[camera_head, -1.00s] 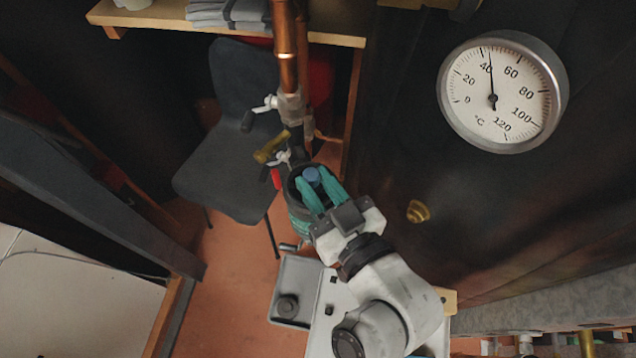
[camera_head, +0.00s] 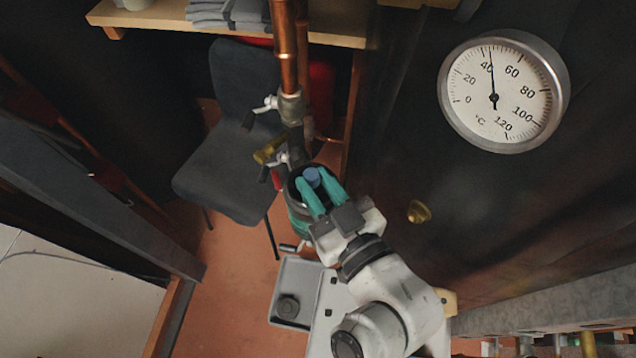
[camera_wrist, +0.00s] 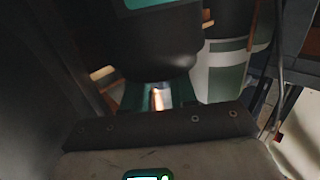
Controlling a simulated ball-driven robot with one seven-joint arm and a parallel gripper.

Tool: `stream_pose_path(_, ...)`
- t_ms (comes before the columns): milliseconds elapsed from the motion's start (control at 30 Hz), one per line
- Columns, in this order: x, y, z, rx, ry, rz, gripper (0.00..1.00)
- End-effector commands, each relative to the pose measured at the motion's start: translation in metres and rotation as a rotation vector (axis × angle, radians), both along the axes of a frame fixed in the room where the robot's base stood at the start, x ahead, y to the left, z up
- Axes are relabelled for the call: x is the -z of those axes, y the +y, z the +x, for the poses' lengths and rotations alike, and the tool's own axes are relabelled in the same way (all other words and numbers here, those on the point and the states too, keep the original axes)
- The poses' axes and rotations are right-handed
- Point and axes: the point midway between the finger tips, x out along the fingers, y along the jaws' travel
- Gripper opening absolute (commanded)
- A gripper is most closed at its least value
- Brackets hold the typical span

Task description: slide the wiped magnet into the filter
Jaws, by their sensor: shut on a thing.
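The filter (camera_head: 300,222) is a dark, round, open-topped body with a teal lower part, standing on the pipework. My gripper (camera_head: 312,184) reaches its mouth from the lower right, with two teal fingers over the opening. The fingers are shut on the magnet, whose blue round top (camera_head: 312,176) shows between their tips. The magnet's lower part is hidden, so I cannot tell how deep it sits. In the wrist view, the fingers (camera_wrist: 158,97) run under a large dark cylinder with a teal patch, apparently the filter (camera_wrist: 160,50); a shiny strip shows between them.
Copper pipes (camera_head: 286,50) with valves rise behind the filter. A dark chair (camera_head: 232,160) stands behind left, and a shelf with folded grey cloths (camera_head: 230,12) is at the back. A large dark casing with a thermometer (camera_head: 500,90) and a brass knob (camera_head: 419,211) fills the right.

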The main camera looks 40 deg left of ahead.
Motion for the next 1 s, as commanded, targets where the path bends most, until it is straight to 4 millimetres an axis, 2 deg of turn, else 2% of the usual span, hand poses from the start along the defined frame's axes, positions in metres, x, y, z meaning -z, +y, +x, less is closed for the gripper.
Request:
stream_pose_path(33,0.023,-0.001,-0.003,-0.011,0.022,-0.045,0.0)
stream_pose_path(67,0.023,-0.001,-0.003,-0.011,0.022,-0.045,0.0)
stream_pose_path(100,0.023,-0.001,-0.003,-0.011,0.022,-0.045,0.3)
stream_pose_path(367,0.024,-0.006,-0.005,-0.01,0.023,-0.046,0.55)
stream_pose_path(467,0.023,-0.017,-0.008,-0.01,0.02,-0.044,0.56)
stream_pose_path(800,0.008,-0.08,-0.024,0.003,0.007,-0.021,0.56)
stream_pose_path(1000,-0.001,-0.1,-0.031,0.003,0.002,-0.007,0.56)
